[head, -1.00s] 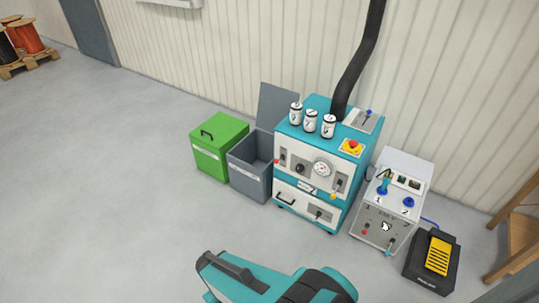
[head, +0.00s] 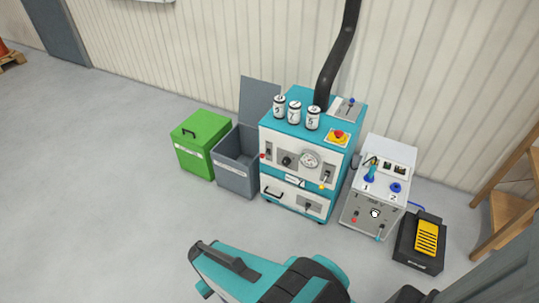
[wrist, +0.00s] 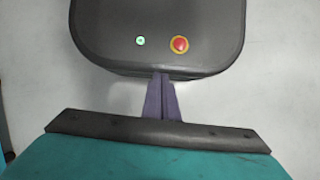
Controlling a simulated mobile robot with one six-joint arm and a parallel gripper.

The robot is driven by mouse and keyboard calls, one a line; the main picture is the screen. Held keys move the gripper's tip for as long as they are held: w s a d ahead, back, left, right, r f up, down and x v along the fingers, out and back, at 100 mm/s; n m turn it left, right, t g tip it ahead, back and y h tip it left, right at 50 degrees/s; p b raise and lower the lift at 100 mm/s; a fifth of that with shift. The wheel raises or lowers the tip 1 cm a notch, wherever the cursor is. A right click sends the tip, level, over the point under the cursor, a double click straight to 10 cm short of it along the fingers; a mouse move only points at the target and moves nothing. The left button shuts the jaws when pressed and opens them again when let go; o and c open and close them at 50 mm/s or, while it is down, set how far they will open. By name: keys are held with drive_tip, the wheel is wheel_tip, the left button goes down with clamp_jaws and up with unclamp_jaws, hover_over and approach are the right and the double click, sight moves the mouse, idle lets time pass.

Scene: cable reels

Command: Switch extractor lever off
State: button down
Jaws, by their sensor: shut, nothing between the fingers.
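The teal machine (head: 303,160) stands against the wall in the head view, with a black extraction hose (head: 338,55) rising from its top. A small lever with a blue knob (head: 351,100) stands on a light plate at the top right of the machine, beside the hose. Its exact setting is too small to read. My gripper (wrist: 162,97) shows in the wrist view with its narrow fingers together and nothing between them. It is well away from the lever, which is not in the wrist view. In the head view I see my teal arm low in front, but not the fingertips.
A green bin (head: 194,146) and an open grey bin (head: 236,166) stand left of the machine. A grey control box (head: 377,188), a yellow foot pedal (head: 427,238) and a wooden shelf (head: 507,196) are at the right. The floor in front is clear.

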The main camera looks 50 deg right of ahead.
drive_tip(key=w+d+m+t+y+b, duration=0.35)
drive_tip(key=w+d+m, duration=0.4)
drive_tip(key=w, duration=0.75)
drive_tip(key=m+t+b, duration=0.7)
drive_tip(key=m+t, duration=0.1)
drive_tip(key=t, duration=0.4)
approach(264, 155)
drive_tip(key=a+v, duration=0.1)
drive_tip(key=v, duration=0.7)
drive_tip(key=shift+d+f+h, duration=0.15)
drive_tip(key=shift+h, duration=0.1)
drive_tip(key=shift+w+f, duration=0.1)
drive_tip(key=shift+w, duration=0.05)
drive_tip(key=x, duration=1.3)
drive_tip(key=shift+w+f, duration=0.2)
drive_tip(key=shift+w, duration=0.15)
